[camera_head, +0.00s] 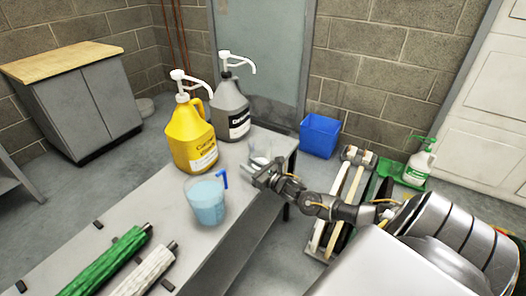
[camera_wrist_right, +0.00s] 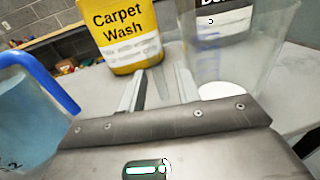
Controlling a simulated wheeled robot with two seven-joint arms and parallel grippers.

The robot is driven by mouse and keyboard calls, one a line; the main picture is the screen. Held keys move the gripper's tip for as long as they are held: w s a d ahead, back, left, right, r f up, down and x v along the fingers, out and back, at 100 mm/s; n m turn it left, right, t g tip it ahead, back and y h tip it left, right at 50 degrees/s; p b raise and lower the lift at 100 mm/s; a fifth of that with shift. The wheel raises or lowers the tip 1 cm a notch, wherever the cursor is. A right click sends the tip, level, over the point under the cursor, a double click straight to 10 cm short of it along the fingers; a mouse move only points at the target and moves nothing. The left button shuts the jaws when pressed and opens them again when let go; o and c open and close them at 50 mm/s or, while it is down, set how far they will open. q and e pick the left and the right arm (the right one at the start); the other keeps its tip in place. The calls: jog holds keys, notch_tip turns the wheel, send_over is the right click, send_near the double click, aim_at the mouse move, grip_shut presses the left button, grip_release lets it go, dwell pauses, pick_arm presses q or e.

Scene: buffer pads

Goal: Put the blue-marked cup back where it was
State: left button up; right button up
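A clear cup (camera_head: 261,150) stands on the grey bench near its far right end. In the right wrist view this clear cup (camera_wrist_right: 232,55) shows blue measuring marks and stands just right of my fingers. A second cup with a blue handle and pale blue liquid (camera_head: 206,201) stands on the bench nearer to me. It shows at the left edge of the right wrist view (camera_wrist_right: 25,110). My right gripper (camera_head: 253,173) is low over the bench between the two cups. My left gripper is not in view.
A yellow Carpet Wash jug (camera_head: 192,140) and a grey pump jug (camera_head: 231,108) stand behind the cups. A green roll (camera_head: 105,262) and a white roll (camera_head: 146,272) lie at the near left. A blue bin (camera_head: 320,135) is on the floor beyond the bench.

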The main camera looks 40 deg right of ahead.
jog(key=s+d, duration=0.1)
jog(key=s, duration=0.9)
jog(key=s+a+f+m+g+h, duration=0.1)
jog(key=s+a+f+m+g, duration=0.25)
jog(key=f+m, duration=0.35)
jog(key=s+a+f+m+g+h, duration=0.2)
jog(key=s+f+m, duration=0.2)
jog(key=f+m, duration=0.3)
jog(key=s+a+f+m+g+h, duration=0.1)
jog(key=s+a+f+m+g, duration=0.2)
jog(key=f+m, duration=0.45)
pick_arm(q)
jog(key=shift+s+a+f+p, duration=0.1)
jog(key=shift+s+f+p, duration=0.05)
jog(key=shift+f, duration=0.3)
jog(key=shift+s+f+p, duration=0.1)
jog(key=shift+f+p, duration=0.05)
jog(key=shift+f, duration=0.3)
pick_arm(e)
jog(key=s+a+f+m+g+y, duration=0.2)
jog(key=s+a+f+m+g, duration=0.5)
jog(key=s+a+m, duration=0.5)
jog(key=s+f+m, duration=0.1)
jog(key=s+f, duration=0.1)
jog(key=s, duration=0.1)
jog(key=shift+s+a+f+m, duration=0.15)
jog(key=shift+s+a+m, duration=0.1)
jog(key=shift+m, duration=0.1)
